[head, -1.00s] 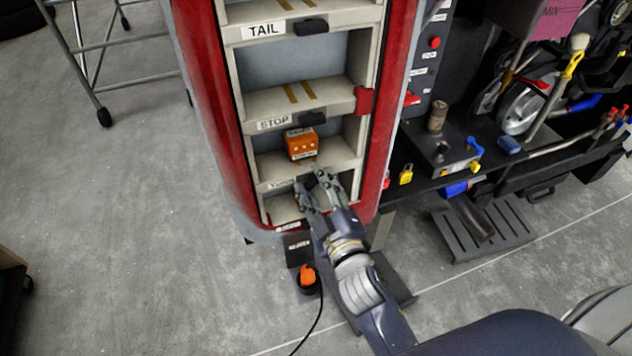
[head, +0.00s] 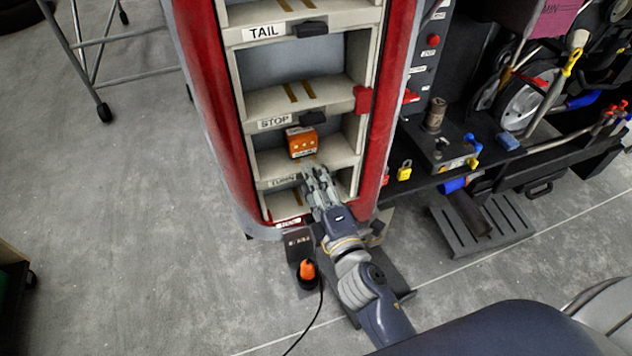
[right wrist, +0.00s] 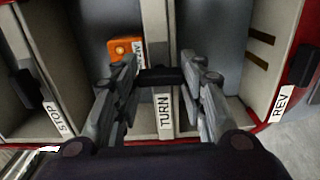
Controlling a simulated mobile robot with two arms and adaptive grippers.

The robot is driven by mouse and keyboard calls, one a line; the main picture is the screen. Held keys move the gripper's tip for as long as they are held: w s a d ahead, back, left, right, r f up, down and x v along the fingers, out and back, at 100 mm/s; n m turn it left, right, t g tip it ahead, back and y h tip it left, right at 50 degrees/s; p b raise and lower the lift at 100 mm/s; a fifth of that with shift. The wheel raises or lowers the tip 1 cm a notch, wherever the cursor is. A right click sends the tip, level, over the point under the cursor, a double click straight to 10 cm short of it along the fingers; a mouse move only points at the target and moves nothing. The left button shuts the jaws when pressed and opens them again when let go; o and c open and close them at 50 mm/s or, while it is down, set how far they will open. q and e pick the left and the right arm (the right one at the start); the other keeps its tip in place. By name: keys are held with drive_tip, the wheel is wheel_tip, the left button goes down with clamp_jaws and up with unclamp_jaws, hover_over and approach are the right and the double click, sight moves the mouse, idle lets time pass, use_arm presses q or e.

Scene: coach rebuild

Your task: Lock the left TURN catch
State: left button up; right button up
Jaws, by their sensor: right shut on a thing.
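The shelf lip with the TURN label (head: 284,182) is near the bottom of the red and white cabinet. Its label also shows in the right wrist view (right wrist: 164,110). The black TURN catch (right wrist: 160,76) sits on that lip beside the label. My right gripper (head: 314,172) is at this lip. In the right wrist view its fingers (right wrist: 160,78) are on either side of the catch, shut on it. In the head view the gripper hides the catch. An orange box (head: 301,142) sits in the bay above TURN. My left gripper is not in view.
Black catches sit on the TAIL (head: 310,29) and STOP (head: 312,118) lips, and on REV (right wrist: 302,65). A red catch (head: 362,99) is at the cabinet's right side. A dark tool bench (head: 440,170) stands to the right.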

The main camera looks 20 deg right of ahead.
idle(0.4)
drive_tip(key=o, duration=1.1)
drive_tip(key=shift+a, duration=0.1)
drive_tip(key=shift+c, duration=0.2)
drive_tip(key=shift+r, duration=0.15)
